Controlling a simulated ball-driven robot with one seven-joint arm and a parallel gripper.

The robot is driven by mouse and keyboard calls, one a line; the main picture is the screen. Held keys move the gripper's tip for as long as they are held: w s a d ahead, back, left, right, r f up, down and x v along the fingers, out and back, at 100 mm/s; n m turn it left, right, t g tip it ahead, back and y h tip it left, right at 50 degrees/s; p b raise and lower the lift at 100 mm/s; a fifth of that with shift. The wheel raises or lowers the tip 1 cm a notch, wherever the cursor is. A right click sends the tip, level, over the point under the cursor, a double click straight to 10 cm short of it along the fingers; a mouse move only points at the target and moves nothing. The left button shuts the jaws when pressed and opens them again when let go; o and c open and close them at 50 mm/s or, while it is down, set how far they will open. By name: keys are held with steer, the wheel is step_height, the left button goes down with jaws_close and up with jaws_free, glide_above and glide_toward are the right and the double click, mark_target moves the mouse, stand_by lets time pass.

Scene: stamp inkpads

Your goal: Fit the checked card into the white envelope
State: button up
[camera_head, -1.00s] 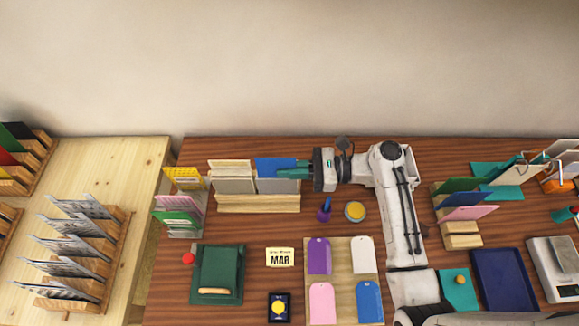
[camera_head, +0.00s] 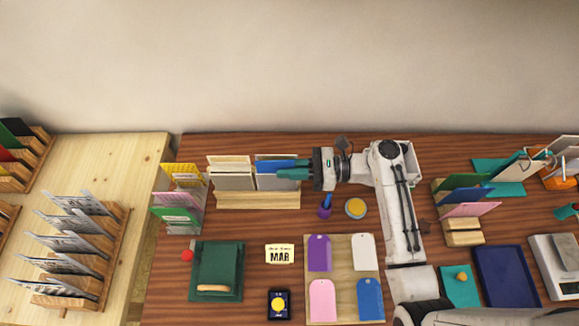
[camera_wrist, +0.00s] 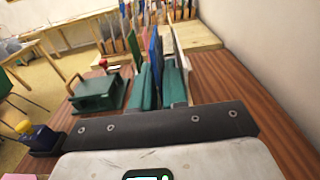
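A blue card (camera_head: 281,164) stands upright at the right part of the wooden rack (camera_head: 258,202), and it also shows in the wrist view (camera_wrist: 155,58). My gripper (camera_head: 290,173) reaches in from the right. In the wrist view its teal fingers (camera_wrist: 160,88) are close together on both sides of the blue card. No check pattern is visible on this card. Pale panels stand beside it in the rack, a grey-white one (camera_head: 277,184) in front and another behind. I cannot tell which is the white envelope.
Cream and grey cards (camera_head: 232,181) fill the rack's left part. A purple stamp (camera_head: 325,206) and a yellow-topped round pad (camera_head: 355,208) stand close in front of my arm. A green box (camera_head: 217,270), a tag board (camera_head: 343,240) and side card racks take up the table.

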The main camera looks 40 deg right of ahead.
steer(key=o, duration=0.4)
steer(key=shift+s+f, duration=0.1)
steer(key=shift+f, duration=0.05)
steer(key=shift+c, duration=0.2)
steer(key=shift+s+d, duration=0.2)
steer(key=shift+d, duration=0.25)
steer(key=b+v, duration=0.1)
steer(key=v, duration=0.8)
steer(key=shift+s+d, duration=0.25)
steer(key=shift+s, duration=0.1)
steer(key=shift+a, duration=0.1)
